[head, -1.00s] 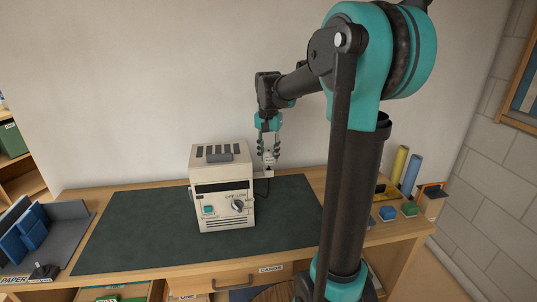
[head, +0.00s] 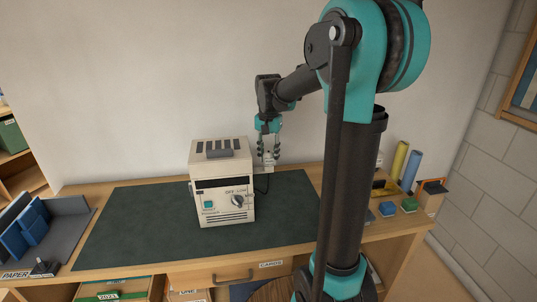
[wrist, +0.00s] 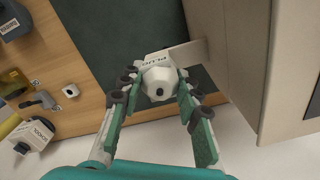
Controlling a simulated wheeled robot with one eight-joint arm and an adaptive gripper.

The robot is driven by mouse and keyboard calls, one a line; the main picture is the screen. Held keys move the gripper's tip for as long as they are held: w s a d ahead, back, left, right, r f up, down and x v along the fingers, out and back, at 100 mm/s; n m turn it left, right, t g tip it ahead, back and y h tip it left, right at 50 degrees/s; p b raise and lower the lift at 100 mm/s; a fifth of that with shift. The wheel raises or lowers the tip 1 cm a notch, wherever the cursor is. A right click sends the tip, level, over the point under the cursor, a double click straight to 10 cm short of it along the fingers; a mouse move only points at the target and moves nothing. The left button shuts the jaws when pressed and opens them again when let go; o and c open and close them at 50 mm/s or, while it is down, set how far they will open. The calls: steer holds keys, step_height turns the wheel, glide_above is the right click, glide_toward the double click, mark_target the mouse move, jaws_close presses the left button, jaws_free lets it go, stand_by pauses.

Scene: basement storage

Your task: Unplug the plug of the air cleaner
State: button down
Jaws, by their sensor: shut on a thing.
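The air cleaner (head: 222,185) is a cream box with a dark display, a round knob and a teal button, standing upright on the dark mat. My gripper (head: 268,161) is at its back right edge, pointing down. In the wrist view, my gripper (wrist: 158,100) is shut on a white, rounded plug (wrist: 160,82) with a tag reading PLUG. A light bracket (wrist: 188,53) sticks out from the air cleaner's side beside the plug.
The dark mat (head: 140,230) is clear to the left of the air cleaner. A paper tray (head: 70,230) with blue items stands at the left end. The wall is close behind.

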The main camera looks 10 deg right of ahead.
mark_target(269, 152)
steer(key=shift+f, duration=0.2)
steer(key=c, duration=1)
jaws_free()
step_height(269, 152, up, 12)
